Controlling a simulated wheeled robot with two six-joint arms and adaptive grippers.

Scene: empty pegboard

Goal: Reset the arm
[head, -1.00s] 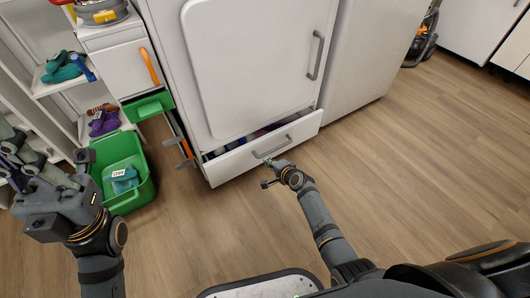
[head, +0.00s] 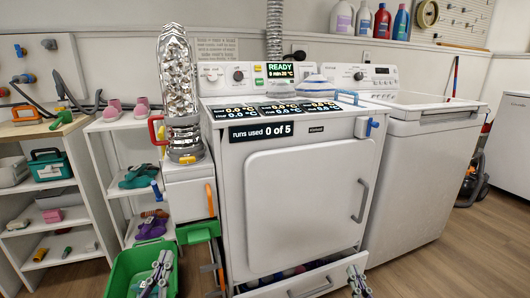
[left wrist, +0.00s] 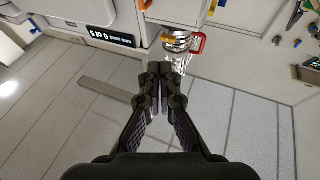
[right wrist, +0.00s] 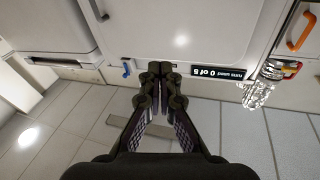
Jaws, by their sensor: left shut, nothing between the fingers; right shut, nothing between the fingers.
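My left gripper (head: 162,262) shows at the bottom of the head view, in front of the green bin (head: 122,268). In the left wrist view its fingers (left wrist: 160,70) are together with nothing between them. My right gripper (head: 354,272) shows at the bottom of the head view, in front of the right end of the open drawer (head: 330,272). In the right wrist view its fingers (right wrist: 160,70) are together and empty. Most of both arms lies out of the head view.
A white dryer (head: 305,200) with a "runs used 0 of 5" label stands in the middle, its bottom drawer pulled out. A silver duct (head: 177,85) stands on a small cabinet to its left. Shelves (head: 40,215) with shoes are at left. A white washer (head: 425,170) is at right.

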